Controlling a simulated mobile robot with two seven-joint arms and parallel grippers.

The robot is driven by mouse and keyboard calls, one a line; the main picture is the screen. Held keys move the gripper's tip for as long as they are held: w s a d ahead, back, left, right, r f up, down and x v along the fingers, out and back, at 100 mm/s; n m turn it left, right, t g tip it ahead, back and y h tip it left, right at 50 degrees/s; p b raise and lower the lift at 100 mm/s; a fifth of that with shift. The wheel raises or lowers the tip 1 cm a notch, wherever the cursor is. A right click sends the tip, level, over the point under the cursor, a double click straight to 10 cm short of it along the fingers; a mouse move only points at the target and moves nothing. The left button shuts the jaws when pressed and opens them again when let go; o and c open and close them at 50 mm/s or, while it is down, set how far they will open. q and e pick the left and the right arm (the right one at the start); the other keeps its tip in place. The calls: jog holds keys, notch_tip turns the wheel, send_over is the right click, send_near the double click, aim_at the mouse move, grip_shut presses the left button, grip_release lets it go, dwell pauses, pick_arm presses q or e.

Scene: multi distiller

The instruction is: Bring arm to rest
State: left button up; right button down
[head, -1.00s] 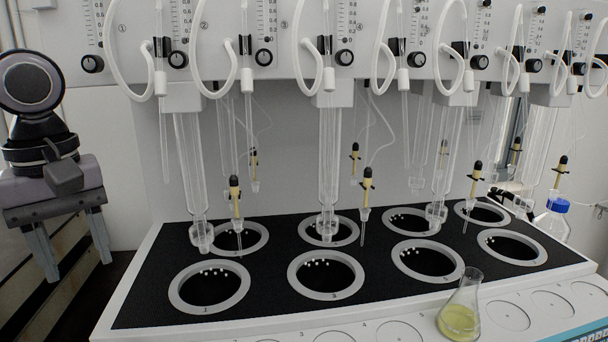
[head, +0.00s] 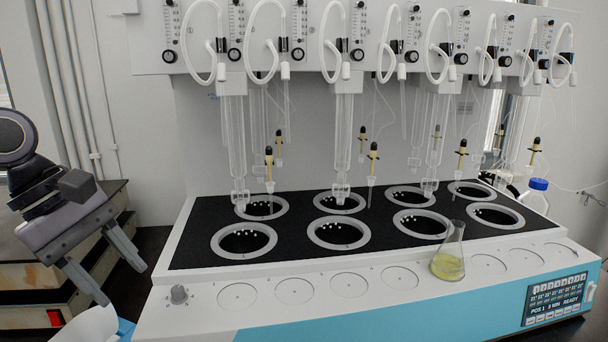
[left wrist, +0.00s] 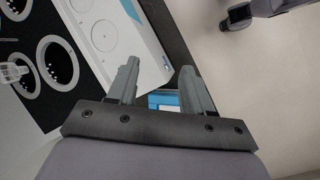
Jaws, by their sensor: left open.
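My left gripper (head: 124,287) is at the left of the head view, tilted, its fingers apart and empty. It is to the left of the distiller (head: 205,297), touching nothing visible. In the left wrist view the gripper (left wrist: 160,66) also shows open, with nothing between the fingers. A conical flask (head: 448,265) with yellow-green liquid stands upright on the distiller's white front ledge, well to the right of my gripper. My right gripper is not identifiable in either view.
The distiller's black top has several ringed wells (head: 243,241) with glass tubes above. A control knob (head: 179,294) and lit display (head: 556,300) are on its front. A blue-capped bottle (head: 537,192) stands behind at right.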

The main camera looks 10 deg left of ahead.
pick_arm(q)
jog(key=w+a+f+n+t+h, duration=0.1)
jog(key=w+f+n+t+h, duration=0.15)
jog(key=n+t, duration=0.55)
jog(key=w+f+n+t+h, duration=0.25)
jog(key=n+t, duration=0.25)
jog(key=n, duration=0.7)
jog(key=s+a+f+n+y, duration=0.1)
jog(key=a+f+n+y, duration=0.1)
jog(key=f+n+y, duration=0.35)
jog(key=s+a+f+n+t+y, duration=0.1)
jog(key=a+f+n+y, duration=0.1)
jog(key=n, duration=0.6)
jog(key=s+a+f+n+y, duration=0.1)
jog(key=a+f+n+y, duration=0.2)
jog(key=n, duration=0.4)
jog(key=s+d+f+n+g+y, duration=0.1)
jog(key=s+d+f+n+g, duration=0.1)
jog(key=s+f+n+g, duration=0.25)
jog(key=s+d+f+n+g+y, duration=0.1)
jog(key=s+d+f+n+g, duration=0.2)
jog(key=f+n, duration=0.35)
jog(key=s+d+f+n+g+h, duration=0.35)
jog(key=s+d+f+n, duration=0.2)
jog(key=s+d, duration=0.5)
jog(key=w+d+f+t+h, duration=0.1)
jog(key=w+d+f+t, duration=0.1)
jog(key=w+f+t, duration=0.4)
jog(key=shift+f+b, duration=0.3)
jog(key=shift+f, duration=1.3)
